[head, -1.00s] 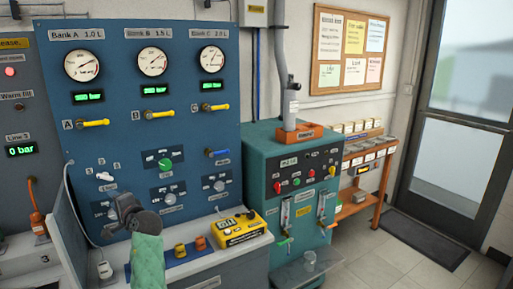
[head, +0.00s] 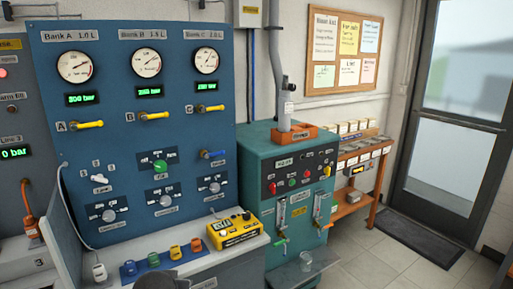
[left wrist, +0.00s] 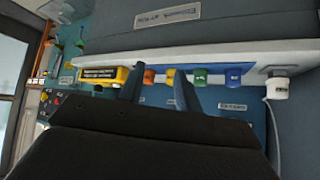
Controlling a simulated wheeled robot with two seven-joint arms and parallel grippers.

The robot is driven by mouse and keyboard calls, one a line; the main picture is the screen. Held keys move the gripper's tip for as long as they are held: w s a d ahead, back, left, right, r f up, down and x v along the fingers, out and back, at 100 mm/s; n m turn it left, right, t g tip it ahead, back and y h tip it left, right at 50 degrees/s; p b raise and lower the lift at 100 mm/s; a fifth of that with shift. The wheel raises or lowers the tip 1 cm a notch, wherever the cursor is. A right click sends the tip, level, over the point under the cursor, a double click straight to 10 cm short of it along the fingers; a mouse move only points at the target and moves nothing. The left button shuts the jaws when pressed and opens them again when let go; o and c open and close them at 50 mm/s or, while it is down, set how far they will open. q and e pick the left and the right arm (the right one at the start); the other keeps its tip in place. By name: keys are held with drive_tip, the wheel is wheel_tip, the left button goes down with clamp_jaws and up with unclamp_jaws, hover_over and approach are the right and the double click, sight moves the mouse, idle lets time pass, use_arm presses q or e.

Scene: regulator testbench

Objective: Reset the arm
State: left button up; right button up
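My left gripper (left wrist: 158,82) shows in the left wrist view with its two dark fingers apart and nothing between them. Behind the fingers is the bench ledge with a row of coloured pieces. In the head view only a dark part of my left arm shows at the bottom edge, in front of the ledge; its fingers are hidden there. My right gripper is in neither view.
The blue panel (head: 105,145) carries gauges, yellow handles and knobs. On the ledge stand a blue piece (head: 130,268), green, yellow and orange pieces, a white corded piece (head: 99,272) and a yellow box (head: 236,230). A teal cabinet (head: 255,195) stands to the right.

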use_arm(q)
drive_tip(key=s+d+f+g, duration=0.2)
drive_tip(key=s+f, duration=0.5)
drive_tip(key=s, duration=0.4)
drive_tip(key=s+d+f+m+g+h, duration=0.1)
drive_tip(key=s+d+f+g, duration=0.1)
drive_tip(key=s+f, duration=0.5)
drive_tip(key=s+d+f+m+g+h, duration=0.1)
drive_tip(key=s+f, duration=0.5)
drive_tip(key=s, duration=0.8)
drive_tip(key=d+g, duration=0.1)
drive_tip(key=d, duration=0.1)
drive_tip(key=shift+s+d+f+g, duration=0.3)
drive_tip(key=shift+s+d+f, duration=0.05)
drive_tip(key=shift+f, duration=0.05)
drive_tip(key=shift+a, duration=0.1)
